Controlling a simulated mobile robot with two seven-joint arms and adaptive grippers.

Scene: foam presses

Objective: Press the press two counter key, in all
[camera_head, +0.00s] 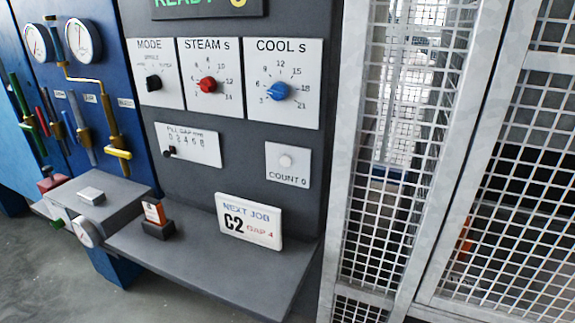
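The counter key is a round white button (286,161) on a white plate labelled "COUNT 0" (288,180). The plate is on the dark grey press panel (240,150), right of the fill gap slider and below the COOL dial. The button is unobstructed. Neither of my grippers shows in the head view. No press number is readable on this panel.
A grey shelf (200,262) juts out below the panel, with a "NEXT JOB C2 GAP 4" sign (249,217) and a small orange-labelled block (156,219). MODE, STEAM and COOL dials (277,91) sit above. A wire-mesh cage (400,160) stands right.

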